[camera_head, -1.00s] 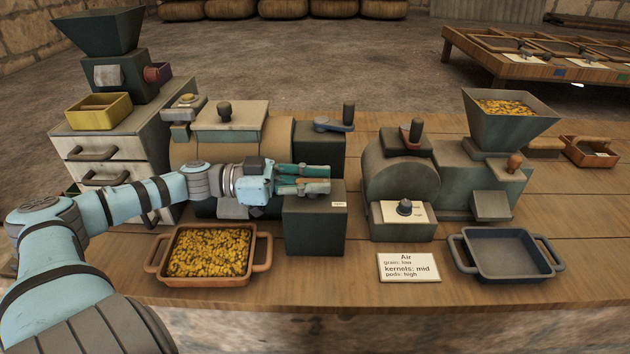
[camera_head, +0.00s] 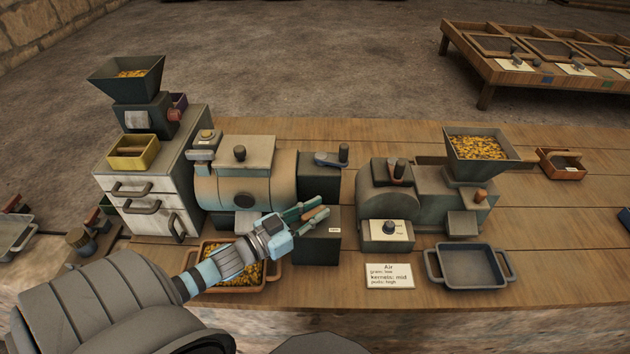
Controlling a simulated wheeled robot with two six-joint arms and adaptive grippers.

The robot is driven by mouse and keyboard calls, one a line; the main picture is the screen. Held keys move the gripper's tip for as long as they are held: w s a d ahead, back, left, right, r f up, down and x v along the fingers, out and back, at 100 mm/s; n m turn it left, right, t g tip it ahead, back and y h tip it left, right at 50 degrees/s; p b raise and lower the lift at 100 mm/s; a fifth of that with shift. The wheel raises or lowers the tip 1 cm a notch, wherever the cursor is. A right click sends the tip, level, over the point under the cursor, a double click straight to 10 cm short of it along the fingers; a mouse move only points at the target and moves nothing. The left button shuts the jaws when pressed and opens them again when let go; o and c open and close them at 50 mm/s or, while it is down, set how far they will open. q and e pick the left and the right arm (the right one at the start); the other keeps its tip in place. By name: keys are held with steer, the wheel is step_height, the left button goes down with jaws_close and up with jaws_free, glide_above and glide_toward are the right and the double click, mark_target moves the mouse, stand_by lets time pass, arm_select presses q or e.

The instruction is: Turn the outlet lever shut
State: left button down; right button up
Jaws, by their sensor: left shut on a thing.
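My left gripper (camera_head: 312,212) reaches in from the lower left. Its green fingers lie close together at the right end of the tan drum machine (camera_head: 245,187), over the upper front of a dark box (camera_head: 318,246). It is shut on what seems to be the outlet lever, which the fingers almost wholly hide; its angle cannot be told. A light chute at the drum's front is partly behind the wrist. A tray of yellow kernels (camera_head: 232,287) stands below the drum, partly covered by my arm. My right gripper is not in view.
A blue lever (camera_head: 325,160) with a dark knob sits behind the gripper. A drawer cabinet (camera_head: 150,205) is left.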

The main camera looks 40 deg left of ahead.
arm_select(q)
steer(key=n+y+p, duration=0.2)
steer(key=y+p, duration=0.1)
steer(key=n+y+p, duration=0.2)
steer(key=p, duration=0.2)
steer(key=r+n+y+p, duration=0.1)
steer(key=y+p, duration=0.2)
steer(key=shift+w+n+y, duration=0.1)
steer(key=shift+n+y, duration=0.2)
steer(key=shift+n, duration=0.1)
steer(key=y, duration=0.1)
steer(key=n+y+p, duration=0.1)
steer(key=n+g+y, duration=0.1)
steer(key=shift+a+f+y+p, duration=0.1)
steer(key=shift+f+y+p, duration=0.2)
steer(key=shift+p, duration=0.1)
steer(key=shift+a+n+g+y, duration=0.1)
steer(key=shift+n+g+y, duration=0.9)
steer(key=shift+n+y, duration=0.45)
steer(key=shift+y, duration=0.25)
steer(key=c, duration=1.5)
jaws_free()
steer(key=shift+c, duration=0.2)
steer(key=shift+f, duration=0.1)
